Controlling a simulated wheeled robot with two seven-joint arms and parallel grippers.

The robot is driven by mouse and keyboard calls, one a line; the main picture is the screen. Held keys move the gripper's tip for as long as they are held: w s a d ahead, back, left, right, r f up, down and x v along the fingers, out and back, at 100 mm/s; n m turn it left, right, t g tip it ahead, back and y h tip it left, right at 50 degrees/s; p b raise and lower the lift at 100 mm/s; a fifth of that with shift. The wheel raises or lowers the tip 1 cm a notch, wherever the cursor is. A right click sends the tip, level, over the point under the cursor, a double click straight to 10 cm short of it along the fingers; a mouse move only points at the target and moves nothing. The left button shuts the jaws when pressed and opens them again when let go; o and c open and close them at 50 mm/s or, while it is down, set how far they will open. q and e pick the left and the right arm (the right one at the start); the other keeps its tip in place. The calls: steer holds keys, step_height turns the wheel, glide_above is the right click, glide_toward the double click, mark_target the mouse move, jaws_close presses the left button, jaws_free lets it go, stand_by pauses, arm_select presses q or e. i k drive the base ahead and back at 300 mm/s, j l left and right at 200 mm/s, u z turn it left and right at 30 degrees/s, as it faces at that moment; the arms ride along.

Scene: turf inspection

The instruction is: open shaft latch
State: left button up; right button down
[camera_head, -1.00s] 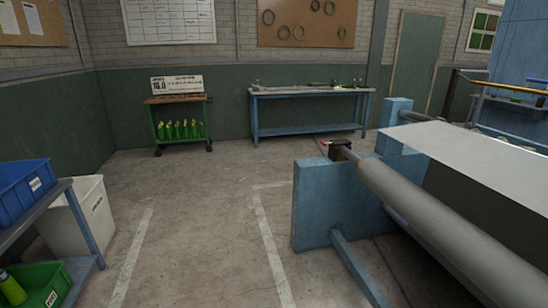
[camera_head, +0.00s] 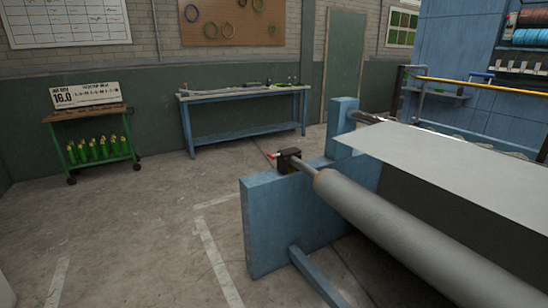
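The shaft latch (camera_head: 289,160) is a small dark block with a red-tipped handle (camera_head: 272,155) pointing left. It sits on top of the blue roll stand (camera_head: 275,225), around the end of the thin shaft (camera_head: 304,167). Whether the latch is open or closed cannot be told at this size. The shaft runs into a large grey roll (camera_head: 400,225), with a pale sheet (camera_head: 450,160) stretched behind and above it. Neither of my grippers is in view.
A green cart (camera_head: 95,145) with green bottles and a blue workbench (camera_head: 245,120) stand along the back wall. A blue foot bar (camera_head: 318,280) juts from the stand along the floor. The concrete floor (camera_head: 150,220) left of the stand is clear.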

mark_target(290, 152)
steer(key=i+j, duration=0.35)
steer(key=i+j+z, duration=0.1)
steer(key=i+j, duration=0.2)
steer(key=j, duration=0.15)
steer(key=i+j, duration=0.3)
steer(key=j, duration=0.15)
steer(key=i+j+z, duration=0.1)
steer(key=i+j, duration=0.55)
steer(key=j, duration=0.2)
steer(key=i+j+z, duration=0.1)
steer(key=i+j, duration=0.2)
steer(key=j, duration=0.15)
steer(key=i+j, duration=0.25)
steer(key=j, duration=0.25)
